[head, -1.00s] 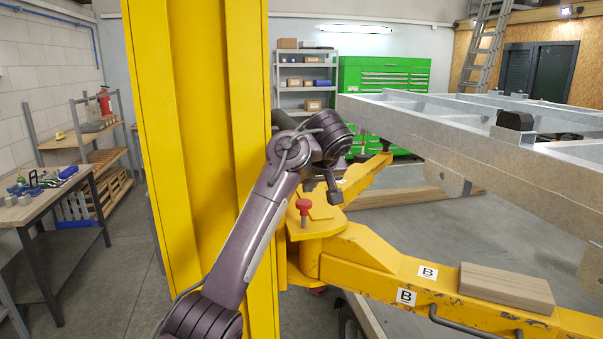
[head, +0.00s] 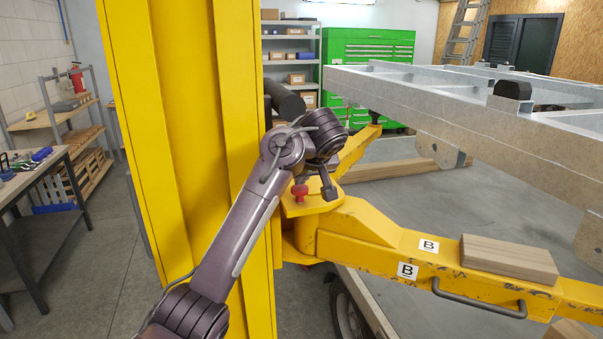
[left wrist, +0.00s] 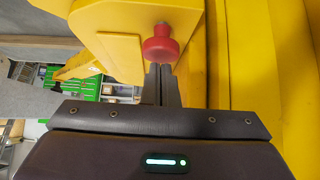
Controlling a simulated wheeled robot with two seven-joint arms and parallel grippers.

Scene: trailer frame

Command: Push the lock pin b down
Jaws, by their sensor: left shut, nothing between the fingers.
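Lock pin b has a red knob (head: 299,190) and stands upright on the yellow bracket of the arm marked B (head: 380,250), beside the yellow column. The red knob also shows in the left wrist view (left wrist: 160,45), top centre. My left gripper (head: 329,190) is just right of the knob in the head view. Its fingers are shut and empty. In the left wrist view the fingertips (left wrist: 158,68) end right at the knob's lower edge in the picture. I cannot tell whether they touch it. My right gripper is not in view.
The tall yellow column (head: 190,120) stands close behind my left arm. A grey trailer frame (head: 450,115) spans the upper right. A wooden block (head: 508,258) lies on the arm marked B. A workbench (head: 35,185) and shelves are at the left.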

